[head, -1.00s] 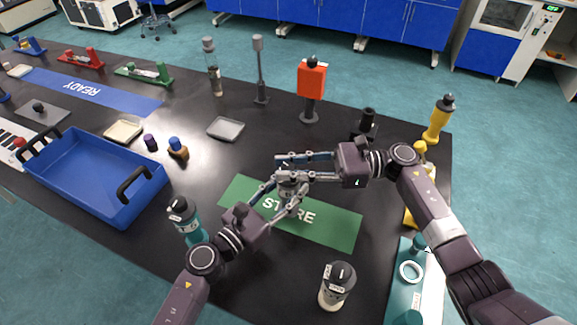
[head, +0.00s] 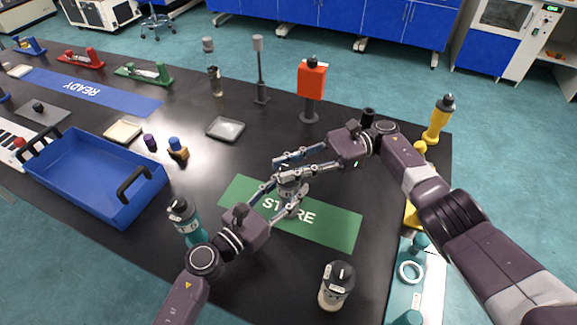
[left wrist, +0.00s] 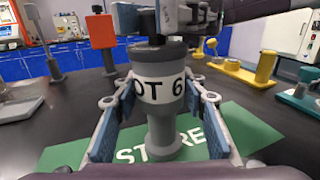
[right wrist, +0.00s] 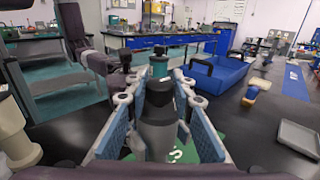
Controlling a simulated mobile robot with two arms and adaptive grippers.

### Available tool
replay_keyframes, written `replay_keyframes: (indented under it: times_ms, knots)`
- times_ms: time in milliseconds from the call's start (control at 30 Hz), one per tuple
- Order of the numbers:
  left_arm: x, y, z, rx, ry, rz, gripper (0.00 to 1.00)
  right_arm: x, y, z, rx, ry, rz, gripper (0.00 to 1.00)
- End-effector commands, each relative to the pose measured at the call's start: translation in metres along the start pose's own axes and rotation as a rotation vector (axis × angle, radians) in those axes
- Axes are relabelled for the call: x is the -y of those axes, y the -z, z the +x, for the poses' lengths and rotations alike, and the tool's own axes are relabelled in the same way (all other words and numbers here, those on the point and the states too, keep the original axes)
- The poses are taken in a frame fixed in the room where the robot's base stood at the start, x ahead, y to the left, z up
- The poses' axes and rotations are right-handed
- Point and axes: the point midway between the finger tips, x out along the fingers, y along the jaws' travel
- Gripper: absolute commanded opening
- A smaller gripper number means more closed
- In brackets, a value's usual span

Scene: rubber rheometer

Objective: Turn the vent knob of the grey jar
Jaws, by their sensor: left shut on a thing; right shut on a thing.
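The grey jar (head: 292,196) stands upright on the green STORE mat (head: 335,227). In the left wrist view the jar (left wrist: 158,120) has a white band reading "OT 6". My left gripper (head: 285,193) is shut on the jar's body, one finger on each side. My right gripper (head: 281,168) reaches over the jar's top from the right and is shut on the vent knob. In the right wrist view the dark knob (right wrist: 160,88) sits between the right fingertips. Fingers mostly hide the knob in the head and left wrist views.
A teal jar (head: 186,224) stands left of my left forearm, and a pale jar with a dark lid (head: 336,287) stands front right. A blue crate (head: 90,178) is at left. A grey tray (head: 226,129) and red-headed stand (head: 311,80) are behind. Yellow apparatus (head: 438,120) is at right.

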Motion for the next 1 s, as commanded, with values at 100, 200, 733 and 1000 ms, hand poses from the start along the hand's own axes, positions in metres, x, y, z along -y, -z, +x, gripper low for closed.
replay_keyframes:
  times_ms: [100,200,733,1000]
  knots:
    - [0.0039,-0.0016,0.0009,0.004,0.009,0.001,0.10,-0.0004,0.0045,-0.0003,-0.008,-0.003,0.008,0.00]
    - [0.0039,-0.0017,0.0009,0.004,0.009,0.000,0.10,-0.0007,0.0042,-0.0005,-0.008,-0.006,0.007,0.00]
    - [0.0024,-0.0014,0.0007,0.003,0.005,0.000,0.10,-0.0005,0.0022,-0.0007,-0.004,-0.007,0.005,0.41]
    - [0.0010,-0.0010,0.0004,0.002,0.002,0.000,0.10,-0.0004,0.0002,-0.0007,-0.002,-0.008,0.002,0.41]
